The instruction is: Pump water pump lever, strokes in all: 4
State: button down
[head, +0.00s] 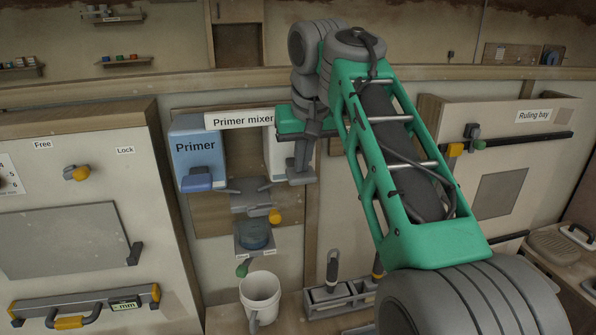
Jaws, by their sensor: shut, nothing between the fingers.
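The primer mixer board (215,215) hangs on the wall at centre left. A white dispenser (273,158) on its right side is mostly hidden behind my gripper; I take it as the water pump, but no label on it shows. A grey lever (301,179) sticks out low at its front. My gripper (302,160) is shut and empty, pointing down right above this lever. I cannot tell whether the fingertips touch it. The blue Primer dispenser (195,146) with its blue lever (198,180) is to the left.
Below are a grey trough (250,197) with a yellow knob (275,216), a clear bluish vessel (254,237), a green knob (242,268) and a white bucket (260,292). A cabinet (70,185) stands left; the Ruling bay panel (510,150) is right. A tool rack (340,296) stands below.

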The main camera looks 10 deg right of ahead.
jog(key=shift+f+b, duration=1)
jog(key=shift+f, duration=0.3)
notch_tip(320, 180, up, 5)
jog(key=p, duration=0.4)
jog(key=shift+p, duration=0.4)
jog(key=shift+f, duration=0.15)
dwell(0.5)
dwell(0.4)
dwell(1.5)
dwell(0.3)
